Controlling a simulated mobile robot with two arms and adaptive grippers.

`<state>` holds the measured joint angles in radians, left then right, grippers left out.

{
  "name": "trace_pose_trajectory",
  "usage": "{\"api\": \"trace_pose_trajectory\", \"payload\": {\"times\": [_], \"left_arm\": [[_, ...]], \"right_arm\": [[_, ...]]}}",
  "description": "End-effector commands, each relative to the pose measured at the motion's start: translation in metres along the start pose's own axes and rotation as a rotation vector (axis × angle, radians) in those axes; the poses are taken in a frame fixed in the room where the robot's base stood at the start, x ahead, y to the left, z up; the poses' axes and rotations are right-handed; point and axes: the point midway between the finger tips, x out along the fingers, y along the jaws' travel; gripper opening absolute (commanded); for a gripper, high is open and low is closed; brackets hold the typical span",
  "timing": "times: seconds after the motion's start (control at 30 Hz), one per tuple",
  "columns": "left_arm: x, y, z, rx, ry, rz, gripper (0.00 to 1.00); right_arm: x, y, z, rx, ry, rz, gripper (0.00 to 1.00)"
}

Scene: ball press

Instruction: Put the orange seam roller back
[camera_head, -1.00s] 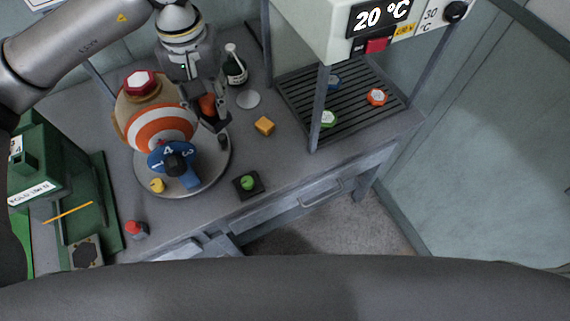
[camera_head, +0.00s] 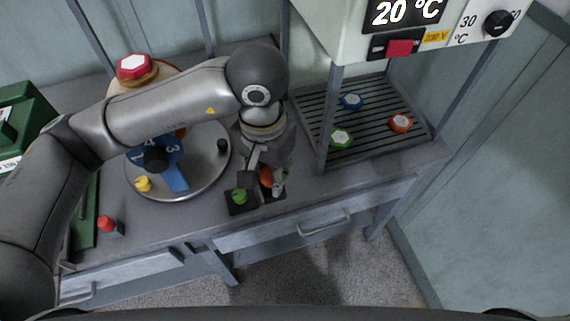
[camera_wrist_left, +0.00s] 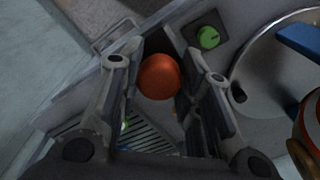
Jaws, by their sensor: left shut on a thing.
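The orange seam roller (camera_head: 266,176) shows as a small orange part at my left gripper (camera_head: 270,186), at the right side of a black block with a green knob. In the left wrist view its rounded orange end (camera_wrist_left: 159,76) sits between the two fingers of my left gripper (camera_wrist_left: 165,95), which is shut on it. The rest of the roller is hidden by the fingers. Whether it touches the bench cannot be told. My right gripper is not in view.
The green knob (camera_head: 239,196) stands close left of the gripper. A round turntable (camera_head: 205,172) with a blue dial (camera_head: 172,175) is farther left. A slatted rack (camera_head: 375,135) with blue, green and orange caps lies right, behind a post. The bench's front edge is near.

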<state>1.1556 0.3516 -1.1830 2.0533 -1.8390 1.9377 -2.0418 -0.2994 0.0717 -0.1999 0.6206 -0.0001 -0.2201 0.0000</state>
Motion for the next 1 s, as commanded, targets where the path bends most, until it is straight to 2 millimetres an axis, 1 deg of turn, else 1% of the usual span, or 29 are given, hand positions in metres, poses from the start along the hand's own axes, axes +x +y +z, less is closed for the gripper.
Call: {"api": "trace_pose_trajectory", "payload": {"times": [0.03,0.27,0.3,0.5,0.6,0.83,1.0], "left_arm": [[0.002,-0.002,-0.009,-0.005,-0.005,0.000,0.10],[0.021,-0.009,-0.051,-0.003,-0.004,0.000,0.10],[0.031,-0.010,-0.056,-0.003,-0.007,0.002,0.10],[0.062,-0.015,-0.080,-0.002,-0.004,0.000,0.10],[0.071,-0.016,-0.087,-0.002,-0.002,0.001,0.10],[0.083,-0.018,-0.096,-0.001,-0.002,0.000,0.10],[0.102,-0.018,-0.095,-0.002,-0.003,0.002,0.10]], "right_arm": [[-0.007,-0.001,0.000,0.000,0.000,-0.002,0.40],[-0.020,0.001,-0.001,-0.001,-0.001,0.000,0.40],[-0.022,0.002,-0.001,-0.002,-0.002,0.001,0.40],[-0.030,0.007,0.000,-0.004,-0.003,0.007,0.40],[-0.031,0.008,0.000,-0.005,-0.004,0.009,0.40],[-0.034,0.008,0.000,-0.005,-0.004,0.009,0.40],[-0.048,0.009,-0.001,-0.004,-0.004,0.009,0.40]]}}
